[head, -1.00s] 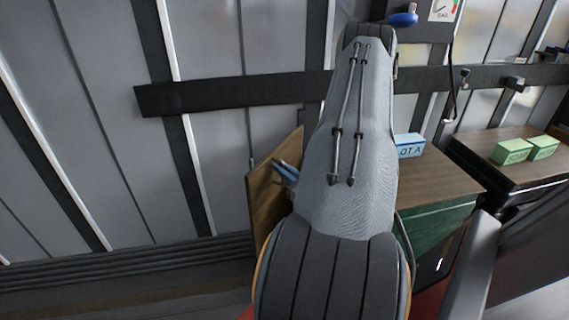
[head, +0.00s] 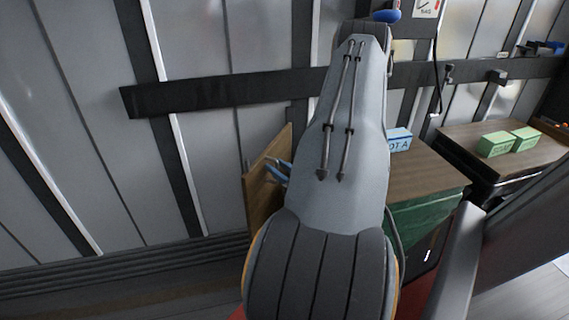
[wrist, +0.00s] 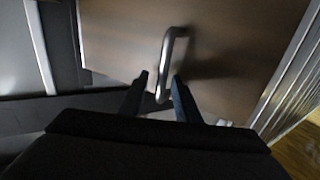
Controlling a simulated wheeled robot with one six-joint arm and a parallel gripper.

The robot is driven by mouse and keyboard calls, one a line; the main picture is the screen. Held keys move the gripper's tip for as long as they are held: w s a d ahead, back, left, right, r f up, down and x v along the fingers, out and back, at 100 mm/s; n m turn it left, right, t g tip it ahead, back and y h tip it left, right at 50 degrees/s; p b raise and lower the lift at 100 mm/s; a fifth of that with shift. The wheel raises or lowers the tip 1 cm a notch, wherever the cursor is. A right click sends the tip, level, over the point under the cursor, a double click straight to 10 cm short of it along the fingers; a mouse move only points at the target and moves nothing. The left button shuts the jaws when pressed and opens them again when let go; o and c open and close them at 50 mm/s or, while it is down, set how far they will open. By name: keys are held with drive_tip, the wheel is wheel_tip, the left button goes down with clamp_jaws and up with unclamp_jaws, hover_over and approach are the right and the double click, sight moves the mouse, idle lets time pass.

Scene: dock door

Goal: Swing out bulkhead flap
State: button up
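The bulkhead flap is a brown wooden panel (head: 262,190) standing out at an angle from the grey wall, left of my arm in the head view. In the wrist view the flap (wrist: 120,45) fills the upper middle and carries a bent metal bar handle (wrist: 168,55). My gripper (wrist: 161,77) has its two fingers apart, one on each side of the handle's lower end. A gap shows between the left finger and the handle; whether the right finger touches it I cannot tell. In the head view my bluish gripper fingers (head: 278,172) show beside the flap, partly hidden by my arm.
A wooden-topped green cabinet (head: 425,180) with a blue box (head: 398,139) stands right of my arm. Farther right, a dark cabinet (head: 470,140) bears green boxes (head: 497,143). A dark rail (head: 215,90) crosses the wall. Floor left of the flap looks clear.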

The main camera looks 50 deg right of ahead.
drive_tip(key=shift+r+b, duration=0.7)
drive_tip(key=shift+r, duration=4.35)
